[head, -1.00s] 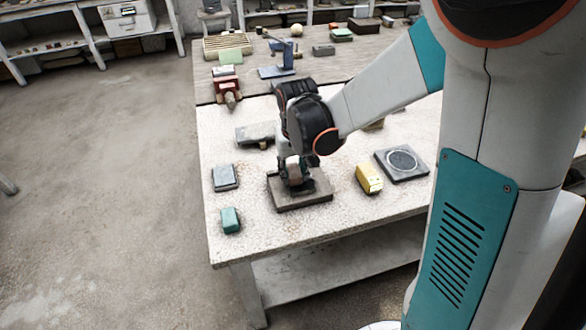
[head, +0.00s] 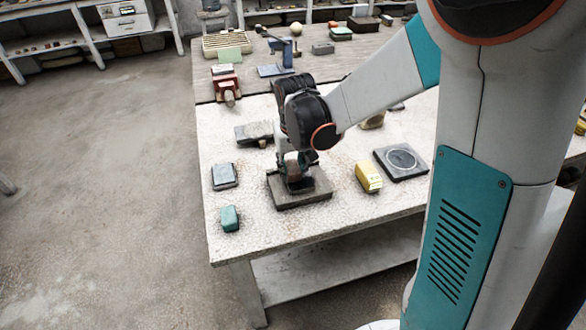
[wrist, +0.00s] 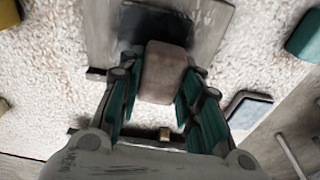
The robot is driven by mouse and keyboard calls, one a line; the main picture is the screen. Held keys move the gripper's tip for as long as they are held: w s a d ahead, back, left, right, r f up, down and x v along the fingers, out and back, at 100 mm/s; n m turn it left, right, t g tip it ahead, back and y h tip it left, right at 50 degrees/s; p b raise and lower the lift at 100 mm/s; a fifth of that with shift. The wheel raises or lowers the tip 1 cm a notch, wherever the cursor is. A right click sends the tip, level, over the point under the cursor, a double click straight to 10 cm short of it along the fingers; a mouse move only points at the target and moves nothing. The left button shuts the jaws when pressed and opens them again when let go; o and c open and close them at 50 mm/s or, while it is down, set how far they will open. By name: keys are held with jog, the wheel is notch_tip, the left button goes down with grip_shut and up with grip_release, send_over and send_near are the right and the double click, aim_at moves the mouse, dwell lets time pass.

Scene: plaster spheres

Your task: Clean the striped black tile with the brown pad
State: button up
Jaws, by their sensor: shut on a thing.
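My gripper (head: 297,178) points down over a grey-brown slab (head: 315,197) near the front of the pale table. In the wrist view, the gripper (wrist: 160,80) is shut on the brown pad (wrist: 164,65), a pinkish-brown block between its fingers. Beyond the pad, a dark, flat patch or tile (wrist: 208,20) lies on the grey slab (wrist: 100,35). Stripes on it cannot be made out, and the pad and fingers hide part of it. Whether the pad touches the dark surface cannot be told.
A yellow block (head: 369,177) and a dark tile with a pale ring (head: 415,168) are to the right. A blue-grey tile (head: 225,176) and a green block (head: 230,218) are to the left. A grey slab (head: 250,131) lies behind.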

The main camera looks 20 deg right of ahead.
jog(key=shift+w, duration=0.6)
jog(key=shift+s+f, duration=0.1)
jog(key=shift+s, duration=1.7)
jog(key=shift+w, duration=1.9)
jog(key=shift+r, duration=0.2)
jog(key=shift+s+r+p, duration=0.45)
jog(key=shift+s+r, duration=0.25)
jog(key=shift+s, duration=0.3)
